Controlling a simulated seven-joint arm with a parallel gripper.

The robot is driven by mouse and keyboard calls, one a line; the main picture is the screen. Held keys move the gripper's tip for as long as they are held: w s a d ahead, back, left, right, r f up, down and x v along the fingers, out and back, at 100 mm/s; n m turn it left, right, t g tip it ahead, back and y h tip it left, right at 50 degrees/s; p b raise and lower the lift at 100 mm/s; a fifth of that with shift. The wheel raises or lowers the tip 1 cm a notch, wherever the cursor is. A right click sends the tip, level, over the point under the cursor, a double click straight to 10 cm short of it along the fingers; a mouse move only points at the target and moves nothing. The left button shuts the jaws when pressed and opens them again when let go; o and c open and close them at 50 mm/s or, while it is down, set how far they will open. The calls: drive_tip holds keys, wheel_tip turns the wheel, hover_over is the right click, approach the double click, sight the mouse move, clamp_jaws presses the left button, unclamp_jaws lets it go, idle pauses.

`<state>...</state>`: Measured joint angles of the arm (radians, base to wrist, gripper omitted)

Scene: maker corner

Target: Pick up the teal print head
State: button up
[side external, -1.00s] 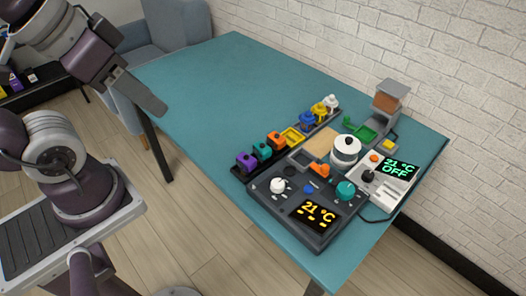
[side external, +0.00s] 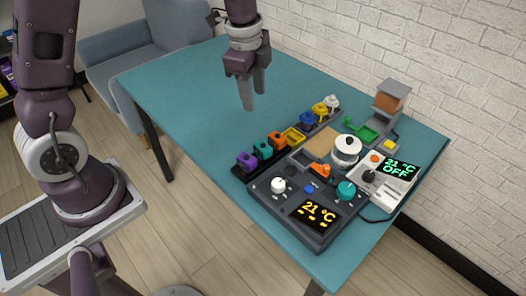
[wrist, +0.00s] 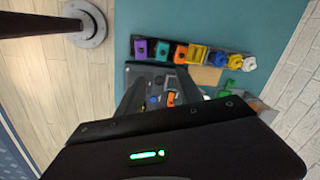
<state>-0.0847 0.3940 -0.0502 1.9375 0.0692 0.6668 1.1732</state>
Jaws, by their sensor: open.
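The teal print head (side external: 263,150) sits in the dark rack between the purple print head (side external: 246,162) and the orange print head (side external: 277,140). In the wrist view the teal print head (wrist: 162,50) is near the top middle, in the same row. My gripper (side external: 250,102) is open and empty, fingers pointing down, above the table behind and left of the rack in the side view. It is well above the print heads and apart from them. In the wrist view its fingers (wrist: 163,97) hang over the dark control box.
A dark control box (side external: 287,220) with knobs and a display stands in front of the rack. A white pot (side external: 346,150), a light grey controller (side external: 384,185) and blue, yellow and white heads (side external: 320,110) are close by. The left of the teal table (side external: 190,85) is clear.

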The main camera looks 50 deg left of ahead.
sight(263, 144)
drive_tip(key=w+f+m, duration=0.1)
drive_tip(key=f, duration=0.3)
drive_tip(key=w+f+m+g, duration=0.1)
drive_tip(key=f+m, duration=0.1)
drive_tip(key=f, duration=0.3)
drive_tip(key=w+f+m, duration=0.2)
drive_tip(key=f, duration=0.2)
drive_tip(key=shift+w+a+f+g, duration=0.1)
drive_tip(key=shift+a+f+g, duration=0.05)
drive_tip(key=shift+a+g, duration=0.2)
wheel_tip(263, 144, down, 8)
drive_tip(key=shift+a+f, duration=0.1)
drive_tip(key=shift+a, duration=0.05)
clamp_jaws()
